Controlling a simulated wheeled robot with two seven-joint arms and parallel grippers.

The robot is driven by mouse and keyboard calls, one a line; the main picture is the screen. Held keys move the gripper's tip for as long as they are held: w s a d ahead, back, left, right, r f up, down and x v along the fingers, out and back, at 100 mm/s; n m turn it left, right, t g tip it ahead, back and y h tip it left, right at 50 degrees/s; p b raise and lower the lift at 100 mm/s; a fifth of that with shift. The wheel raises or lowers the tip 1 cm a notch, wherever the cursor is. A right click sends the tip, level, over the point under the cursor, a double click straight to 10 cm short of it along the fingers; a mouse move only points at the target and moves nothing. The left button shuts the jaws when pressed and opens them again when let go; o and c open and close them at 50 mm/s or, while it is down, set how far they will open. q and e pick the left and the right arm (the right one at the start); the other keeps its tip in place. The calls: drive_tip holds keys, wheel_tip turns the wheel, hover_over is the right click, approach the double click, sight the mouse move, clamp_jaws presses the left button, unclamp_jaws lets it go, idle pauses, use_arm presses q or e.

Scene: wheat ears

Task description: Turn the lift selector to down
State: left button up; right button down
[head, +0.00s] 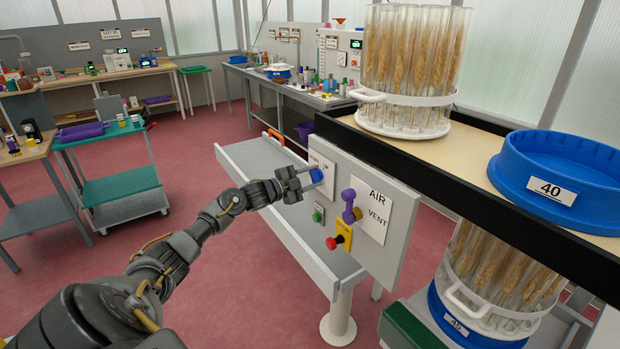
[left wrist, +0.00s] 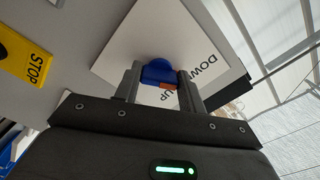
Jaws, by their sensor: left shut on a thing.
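The lift selector is a blue knob (head: 316,175) on a white plate (head: 325,168) at the upper left of the grey control panel. In the left wrist view the blue knob (left wrist: 158,72) has an orange mark on it, and the plate (left wrist: 205,45) beside it reads DOWN and UP. My left gripper (head: 305,178) is shut on the knob, with one finger on each side of it in the left wrist view (left wrist: 160,85). The fingers hide part of the knob, so its exact setting is hard to tell. My right gripper is not in view.
The panel also has a purple lever (head: 350,205) by an AIR/VENT label, a green button (head: 318,214) and a red stop button (head: 335,242). A rack of wheat tubes (head: 405,128) and a blue basin (head: 520,180) stand on the shelf to the right. Red floor is free at left.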

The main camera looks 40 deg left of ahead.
use_arm(q)
drive_tip(key=o, duration=1)
drive_tip(key=shift+b+v, duration=1.9)
drive_tip(key=shift+v, duration=3.55)
